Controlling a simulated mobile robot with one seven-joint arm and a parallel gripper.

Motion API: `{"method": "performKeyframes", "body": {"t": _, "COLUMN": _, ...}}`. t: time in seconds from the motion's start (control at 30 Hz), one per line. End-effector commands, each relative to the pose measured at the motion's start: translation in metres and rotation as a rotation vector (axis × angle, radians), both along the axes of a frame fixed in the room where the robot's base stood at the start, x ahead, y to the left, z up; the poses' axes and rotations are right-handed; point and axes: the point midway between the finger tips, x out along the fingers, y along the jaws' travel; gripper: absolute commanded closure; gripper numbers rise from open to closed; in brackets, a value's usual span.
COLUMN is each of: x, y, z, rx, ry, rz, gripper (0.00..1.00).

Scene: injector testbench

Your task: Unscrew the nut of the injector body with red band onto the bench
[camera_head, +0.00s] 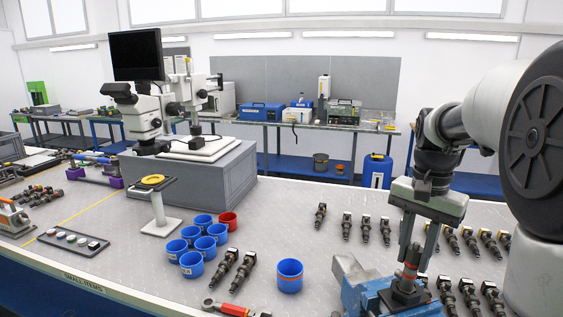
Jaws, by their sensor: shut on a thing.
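The injector body with a red band (409,272) stands upright in a blue bench vise (372,296) at the lower right of the head view. My gripper (411,256) points straight down over it, its two fingers on either side of the body's dark upper end, where the nut (412,250) is. The fingers are shut on this top part. The nut is small and partly hidden between the fingers, so I cannot tell whether it is still seated on the body.
A blue cup with an orange line (289,277) stands left of the vise. Several blue cups (191,264) and a red cup (228,221) stand further left, near two dark injectors (241,271). More injectors stand in rows behind and right. A red-handled wrench (229,309) lies at the front.

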Motion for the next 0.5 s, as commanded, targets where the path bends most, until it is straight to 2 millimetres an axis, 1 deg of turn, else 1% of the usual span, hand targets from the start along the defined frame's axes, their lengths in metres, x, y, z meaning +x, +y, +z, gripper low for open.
{"method": "performKeyframes", "body": {"t": 0.07, "x": 0.0, "y": 0.0, "z": 0.0006, "rx": 0.0, "ry": 0.0, "rz": 0.013, "gripper": 0.97}}
{"method": "performKeyframes", "body": {"t": 0.17, "x": -0.0001, "y": 0.0001, "z": 0.0022, "rx": 0.0, "ry": 0.0, "rz": 0.115, "gripper": 0.97}}
{"method": "performKeyframes", "body": {"t": 0.5, "x": -0.0003, "y": 0.0002, "z": 0.0032, "rx": 0.001, "ry": 0.001, "rz": 0.741, "gripper": 0.97}}
